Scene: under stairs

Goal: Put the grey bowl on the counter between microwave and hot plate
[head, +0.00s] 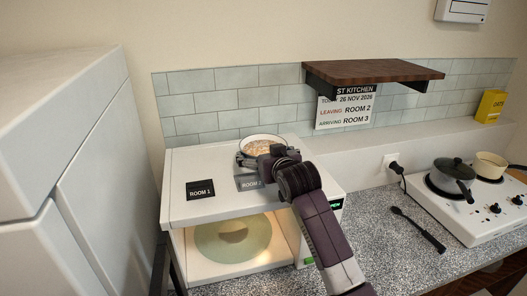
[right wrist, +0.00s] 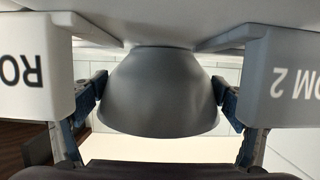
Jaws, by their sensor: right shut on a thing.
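The grey bowl (head: 262,137), with pale food in it, is at the top of the white microwave (head: 185,162), towards its back. My right gripper (head: 262,152) reaches over the microwave and is shut on the bowl. In the right wrist view the bowl's grey side (right wrist: 160,85) fills the space between the two fingers of my right gripper (right wrist: 160,98). I cannot tell whether the bowl touches the microwave top. The hot plate (head: 480,222) stands on the counter (head: 375,225) at right. My left gripper is not in view.
A black ladle (head: 418,228) lies on the counter beside the hot plate, which bears a lidded pot (head: 453,176) and a cream pot (head: 490,165). Bare counter shows between microwave and ladle. A wooden shelf (head: 372,71) overhangs the back. ROOM 1 (head: 200,188) and ROOM 2 labels mark the microwave top.

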